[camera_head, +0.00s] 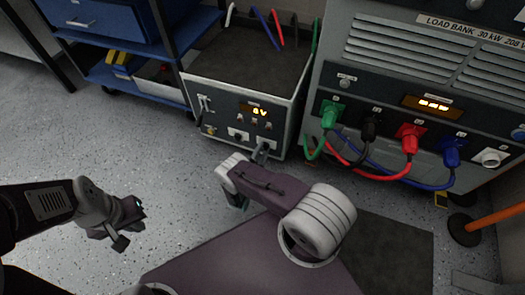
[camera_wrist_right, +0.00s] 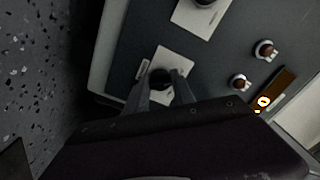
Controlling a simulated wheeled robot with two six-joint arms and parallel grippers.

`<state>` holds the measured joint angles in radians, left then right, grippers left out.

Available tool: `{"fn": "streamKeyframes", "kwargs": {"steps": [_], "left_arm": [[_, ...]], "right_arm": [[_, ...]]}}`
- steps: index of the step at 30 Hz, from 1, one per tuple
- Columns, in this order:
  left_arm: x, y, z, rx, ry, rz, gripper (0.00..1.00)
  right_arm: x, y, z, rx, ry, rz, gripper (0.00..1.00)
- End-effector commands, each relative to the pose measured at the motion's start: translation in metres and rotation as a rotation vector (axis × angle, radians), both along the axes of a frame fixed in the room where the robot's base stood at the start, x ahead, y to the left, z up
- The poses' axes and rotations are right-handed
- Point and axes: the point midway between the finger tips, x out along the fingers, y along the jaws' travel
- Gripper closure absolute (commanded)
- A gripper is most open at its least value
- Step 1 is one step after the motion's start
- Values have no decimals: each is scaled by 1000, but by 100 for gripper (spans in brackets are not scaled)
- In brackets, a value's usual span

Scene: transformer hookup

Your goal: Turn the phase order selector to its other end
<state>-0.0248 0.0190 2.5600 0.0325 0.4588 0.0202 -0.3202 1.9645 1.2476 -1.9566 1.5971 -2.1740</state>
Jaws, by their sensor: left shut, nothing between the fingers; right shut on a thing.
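The grey transformer box (camera_head: 205,108) stands at the upper middle of the head view, with a dark front panel. My right gripper (camera_head: 261,152) reaches the lower right of this panel. In the right wrist view its fingers (camera_wrist_right: 160,88) are shut on a small black knob (camera_wrist_right: 160,77), on either side of it. The knob sits on a white plate (camera_wrist_right: 158,98) whose label is too small to read; I take it as the phase order selector. Its pointing direction is hidden. A second knob (camera_head: 238,135) is left of it. My left gripper (camera_head: 121,217) is shut and empty above the floor.
The load bank (camera_head: 415,95) stands at right with green, black, red and blue plugs and hanging cables. A lit display (camera_head: 260,111) is above the knobs. A blue cart (camera_head: 118,25) is at upper left. The speckled floor is clear at left.

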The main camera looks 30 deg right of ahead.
Motion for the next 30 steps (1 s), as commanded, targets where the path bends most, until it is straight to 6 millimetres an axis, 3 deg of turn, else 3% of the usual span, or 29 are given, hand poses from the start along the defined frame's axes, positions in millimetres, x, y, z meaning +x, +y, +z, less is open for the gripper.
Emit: {"fn": "streamKeyframes", "kwargs": {"steps": [30], "left_arm": [[0,0,-8,0,0,0,100]], "right_arm": [[0,1,3,560,-653,0,100]]}}
